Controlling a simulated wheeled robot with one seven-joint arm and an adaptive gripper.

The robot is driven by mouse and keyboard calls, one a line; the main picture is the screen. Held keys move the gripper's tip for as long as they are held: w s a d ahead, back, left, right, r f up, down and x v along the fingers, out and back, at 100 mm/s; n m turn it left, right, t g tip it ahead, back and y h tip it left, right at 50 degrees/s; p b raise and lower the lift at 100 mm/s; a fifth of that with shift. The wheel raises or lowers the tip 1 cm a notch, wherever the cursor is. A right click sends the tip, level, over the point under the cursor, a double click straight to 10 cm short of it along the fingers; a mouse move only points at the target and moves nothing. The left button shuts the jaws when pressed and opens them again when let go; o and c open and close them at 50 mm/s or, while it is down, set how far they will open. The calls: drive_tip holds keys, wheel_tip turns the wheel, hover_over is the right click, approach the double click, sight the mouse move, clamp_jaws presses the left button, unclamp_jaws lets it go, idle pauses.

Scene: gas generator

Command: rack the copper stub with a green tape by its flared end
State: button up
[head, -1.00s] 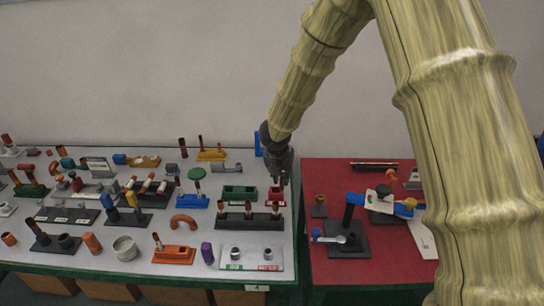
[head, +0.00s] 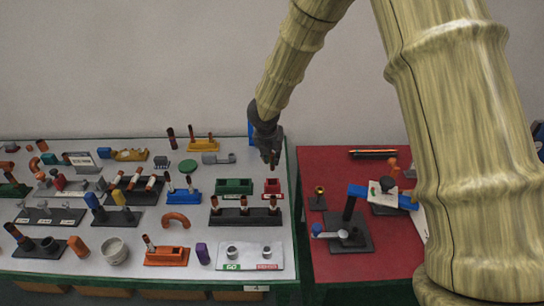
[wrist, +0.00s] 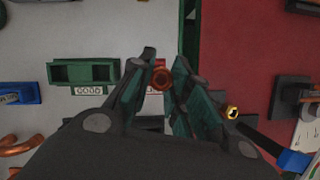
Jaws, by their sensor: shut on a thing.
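My gripper (head: 269,152) hangs above the right edge of the grey-white table, over a small red box. In the wrist view its fingers (wrist: 166,72) are shut on a copper stub (wrist: 162,79), seen end-on as an orange ring with a dark bore. I cannot make out a green tape on it, and most of its length is hidden. A black rack (head: 246,220) with several upright copper stubs stands on the table, in front of and left of my gripper.
A gauge plate (head: 250,257) stands at the front. On the red table (head: 322,170) are a small brass-topped stand (head: 319,197) and a black fixture with a blue arm (head: 350,238).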

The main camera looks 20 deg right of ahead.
sight(272, 165)
drive_tip(key=shift+s+f+b, duration=0.25)
drive_tip(key=shift+f+b, duration=0.35)
drive_tip(key=shift+f, duration=0.05)
drive_tip(key=shift+w+f+b, duration=0.2)
drive_tip(key=shift+f+b, duration=0.45)
drive_tip(key=shift+f, duration=0.3)
drive_tip(key=shift+f+b, duration=0.7)
drive_tip(key=shift+f+b, duration=2.05)
drive_tip(key=shift+f, duration=0.05)
drive_tip(key=o, duration=1)
drive_tip(key=shift+c, duration=0.2)
drive_tip(key=shift+s, duration=0.1)
